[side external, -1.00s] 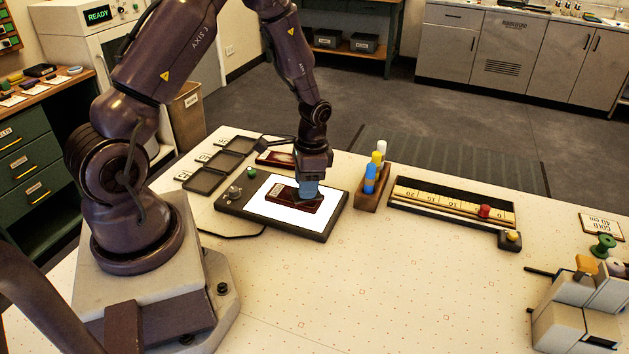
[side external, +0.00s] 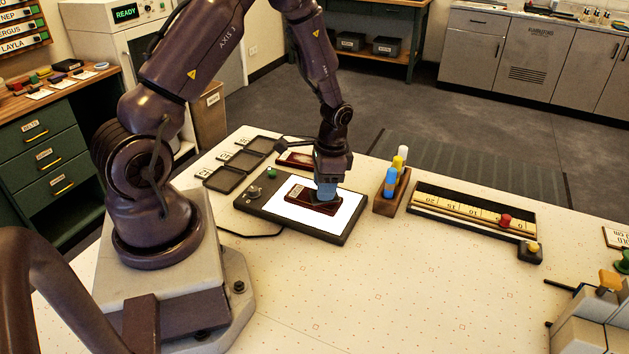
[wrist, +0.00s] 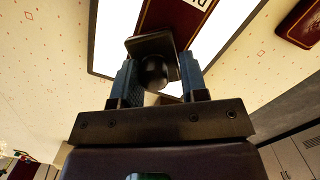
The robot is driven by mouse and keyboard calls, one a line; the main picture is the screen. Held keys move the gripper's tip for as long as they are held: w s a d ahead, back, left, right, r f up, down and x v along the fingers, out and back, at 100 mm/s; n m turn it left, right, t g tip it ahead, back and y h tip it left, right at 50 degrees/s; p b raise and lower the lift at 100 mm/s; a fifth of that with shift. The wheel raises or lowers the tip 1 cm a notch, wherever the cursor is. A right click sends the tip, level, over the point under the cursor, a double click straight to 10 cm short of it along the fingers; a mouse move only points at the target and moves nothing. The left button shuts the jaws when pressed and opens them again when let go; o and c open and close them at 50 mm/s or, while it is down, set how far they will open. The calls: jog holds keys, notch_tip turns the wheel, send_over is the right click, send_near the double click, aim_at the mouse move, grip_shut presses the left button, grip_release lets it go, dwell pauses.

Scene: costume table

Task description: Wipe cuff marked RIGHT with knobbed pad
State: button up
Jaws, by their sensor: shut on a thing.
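A dark red cuff (side external: 299,194) with a white label lies on the white panel (side external: 345,214) of a dark flat box. In the wrist view the cuff (wrist: 178,14) runs under my gripper, and its label is cut off and only partly readable. My gripper (side external: 326,196) points down over the right part of the cuff. In the wrist view its blue fingers (wrist: 157,82) are shut on the round black knob of a dark square pad (wrist: 150,44). The pad is at the cuff; whether it touches cannot be told. A second dark red cuff (wrist: 300,22) lies beside the panel, also behind it (side external: 294,159).
A wooden holder (side external: 384,205) with blue, white and yellow bottles stands close right of the panel. A ruler board (side external: 470,208) with a red slider lies farther right. Several dark trays (side external: 224,179) sit at the back left. The front of the table is clear.

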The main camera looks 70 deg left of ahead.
aim_at(336, 197)
jog(key=shift+w+d, duration=1.1)
jog(key=shift+d, duration=0.05)
notch_tip(336, 197, up, 8)
jog(key=shift+s+a, duration=0.1)
